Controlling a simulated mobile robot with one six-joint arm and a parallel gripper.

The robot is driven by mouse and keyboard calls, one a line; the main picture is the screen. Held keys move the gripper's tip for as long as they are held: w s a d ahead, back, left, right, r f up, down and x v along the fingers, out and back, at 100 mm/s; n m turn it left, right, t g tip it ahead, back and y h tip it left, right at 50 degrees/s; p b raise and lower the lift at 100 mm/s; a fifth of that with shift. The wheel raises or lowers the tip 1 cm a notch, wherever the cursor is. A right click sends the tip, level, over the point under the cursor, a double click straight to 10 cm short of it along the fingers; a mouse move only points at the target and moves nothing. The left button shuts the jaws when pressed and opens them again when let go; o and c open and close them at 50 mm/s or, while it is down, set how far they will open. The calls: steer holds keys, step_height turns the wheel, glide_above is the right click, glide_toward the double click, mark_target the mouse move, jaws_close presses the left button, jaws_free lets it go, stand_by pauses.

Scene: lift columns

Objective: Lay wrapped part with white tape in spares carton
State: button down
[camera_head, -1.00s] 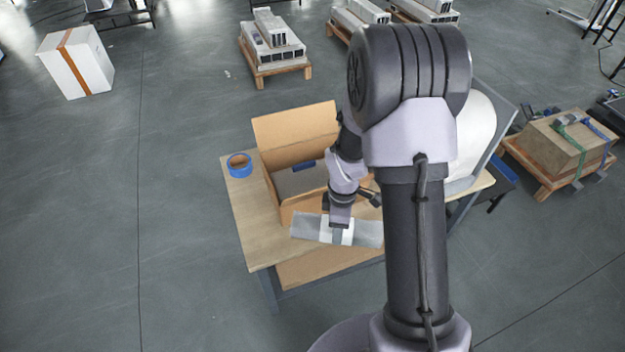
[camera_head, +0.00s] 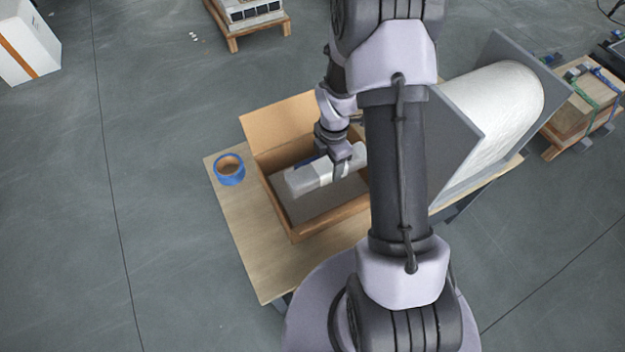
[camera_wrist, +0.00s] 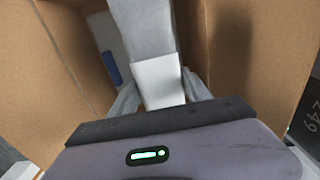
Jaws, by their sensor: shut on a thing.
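The wrapped part (camera_head: 304,180) is a long grey-white bundle with a white tape band around its middle. My gripper (camera_head: 340,172) is shut on it near the tape. The part is over the open spares carton (camera_head: 322,221), within its outline in the head view; I cannot tell whether it touches the floor of the carton. In the wrist view, the wrapped part (camera_wrist: 143,28) runs away from my gripper (camera_wrist: 160,100), with the white tape (camera_wrist: 158,80) between the fingers. Carton walls (camera_wrist: 262,55) stand on both sides.
The carton stands on a wooden table (camera_head: 240,232). A blue tape roll (camera_head: 229,170) lies left of it. A large white roll (camera_head: 500,110) in a grey holder is at the right. A blue item (camera_wrist: 110,68) shows inside the carton. The table's front left is clear.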

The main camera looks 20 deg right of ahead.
steer(key=f+b, duration=0.4)
steer(key=f, duration=0.8)
steer(key=shift+w+b, duration=0.2)
steer(key=shift+b, duration=0.1)
steer(key=shift+f, duration=0.1)
steer(key=shift+f+b, duration=0.5)
steer(key=shift+f, duration=0.05)
steer(key=shift+c, duration=2.4)
jaws_free()
